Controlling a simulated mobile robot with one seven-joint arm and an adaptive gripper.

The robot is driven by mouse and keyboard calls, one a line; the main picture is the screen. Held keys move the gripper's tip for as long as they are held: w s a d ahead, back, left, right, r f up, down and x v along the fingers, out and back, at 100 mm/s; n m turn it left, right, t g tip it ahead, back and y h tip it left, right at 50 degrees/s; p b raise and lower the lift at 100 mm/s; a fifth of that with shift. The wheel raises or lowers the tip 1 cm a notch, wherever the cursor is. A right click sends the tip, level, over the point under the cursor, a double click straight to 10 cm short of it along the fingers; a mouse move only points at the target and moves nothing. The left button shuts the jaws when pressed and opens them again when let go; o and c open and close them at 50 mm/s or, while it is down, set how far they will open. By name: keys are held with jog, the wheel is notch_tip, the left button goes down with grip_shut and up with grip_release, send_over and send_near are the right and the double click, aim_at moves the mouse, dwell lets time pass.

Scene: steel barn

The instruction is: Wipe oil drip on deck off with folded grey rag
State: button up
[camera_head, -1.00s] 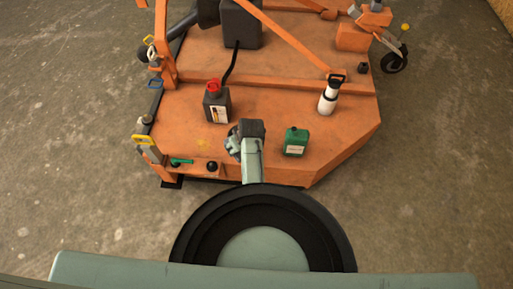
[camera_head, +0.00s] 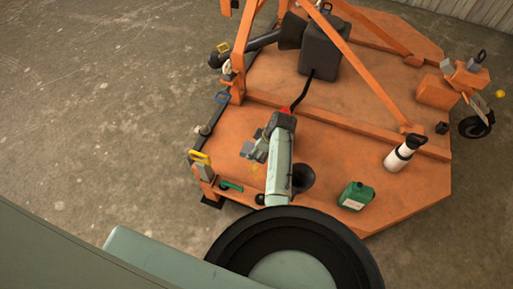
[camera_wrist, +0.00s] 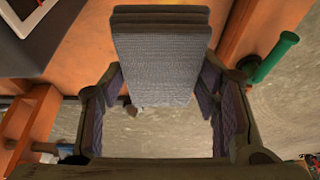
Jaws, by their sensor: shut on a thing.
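The folded grey rag (camera_wrist: 162,62) is a thick layered pad, held between the two fingers of my gripper (camera_wrist: 160,88) in the wrist view. A faint yellowish patch (camera_head: 256,171), perhaps the oil drip, shows on the deck just below my gripper, partly hidden by my arm. I cannot tell whether the rag touches the deck.
A green-handled thing (camera_head: 231,186) lies at the deck's left front edge. Orange bars rise behind.

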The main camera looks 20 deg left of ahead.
jog(key=f, duration=0.1)
jog(key=f+b, duration=0.1)
jog(key=f, duration=0.1)
jog(key=shift+w+a+f, duration=0.35)
jog(key=shift+w+f, duration=0.05)
jog(key=b, duration=0.5)
send_over(252, 163)
jog(key=d, duration=0.2)
jog(key=shift+s+a+f, duration=0.1)
jog(key=shift+f, duration=1.35)
jog(key=shift+s+a+f, duration=0.1)
jog(key=shift+f, duration=1.3)
jog(key=shift+f+b, duration=0.95)
jog(key=shift+f, duration=0.1)
